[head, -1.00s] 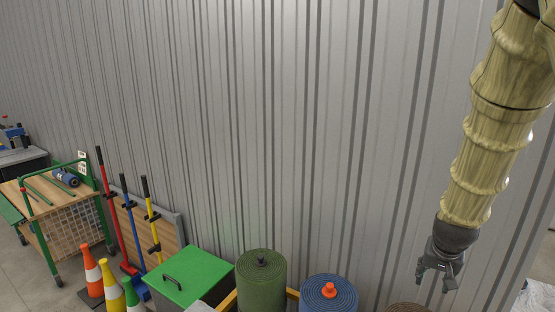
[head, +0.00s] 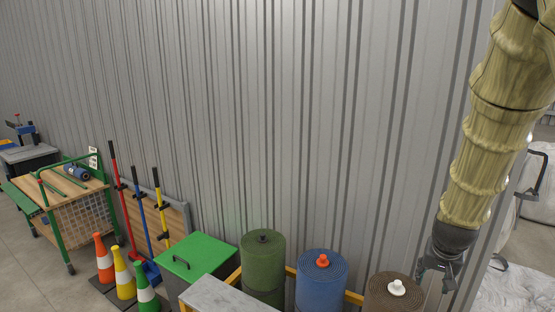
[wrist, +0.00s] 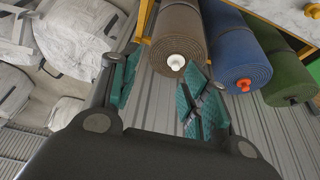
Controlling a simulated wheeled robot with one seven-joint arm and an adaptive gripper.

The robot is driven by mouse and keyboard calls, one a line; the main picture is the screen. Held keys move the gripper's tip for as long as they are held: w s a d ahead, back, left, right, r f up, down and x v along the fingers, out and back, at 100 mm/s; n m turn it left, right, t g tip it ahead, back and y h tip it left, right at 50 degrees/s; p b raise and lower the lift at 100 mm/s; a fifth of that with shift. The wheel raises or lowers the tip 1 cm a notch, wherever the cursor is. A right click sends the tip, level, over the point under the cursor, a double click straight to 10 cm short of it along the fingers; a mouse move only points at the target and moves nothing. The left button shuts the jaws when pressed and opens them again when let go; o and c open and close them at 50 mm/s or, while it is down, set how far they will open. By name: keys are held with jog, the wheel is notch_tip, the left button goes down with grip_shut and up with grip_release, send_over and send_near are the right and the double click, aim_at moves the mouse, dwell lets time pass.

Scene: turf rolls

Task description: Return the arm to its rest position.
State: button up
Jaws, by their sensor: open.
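My arm hangs down along the right side of the head view, in a yellowish ribbed sleeve. My gripper (head: 437,275) is at its lower end, beside the brown turf roll and in front of the wall. In the wrist view my gripper (wrist: 155,100) shows its two teal-padded fingers spread apart with nothing held between them. The brown roll (wrist: 178,30) with a white knob lies beyond the fingertips in that view. I cannot tell its exact distance from the fingers.
Green (head: 263,270), blue (head: 321,285) and brown (head: 385,293) turf rolls stand in a yellow frame. A green-lidded box (head: 197,256), traffic cones (head: 124,280) and a cart (head: 75,215) are at left. White bulk bags (head: 520,285) lie at right. A corrugated wall (head: 300,120) runs behind.

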jog(key=s+a+f+n+g, duration=0.1)
jog(key=s+a+f, duration=0.15)
jog(key=f, duration=0.45)
jog(key=s+a+f+n, duration=0.1)
jog(key=s+f, duration=0.3)
jog(key=f, duration=0.3)
jog(key=s+a+f+n+g, duration=0.1)
jog(key=s+a+f, duration=0.15)
jog(key=f, duration=0.55)
jog(key=s+a+f+n+g+y, duration=0.1)
jog(key=s+a+f, duration=0.35)
jog(key=s, duration=0.35)
jog(key=s+a+f+n, duration=0.1)
jog(key=s+a+f, duration=0.2)
jog(key=s+f, duration=0.4)
jog(key=s+a+f+n+g+y, duration=0.1)
jog(key=s+a+f, duration=0.35)
jog(key=s, duration=0.55)
notch_tip(320, 180, down, 13)
jog(key=b, duration=1.2)
jog(key=shift+d+b, duration=0.25)
jog(key=shift+b, duration=0.1)
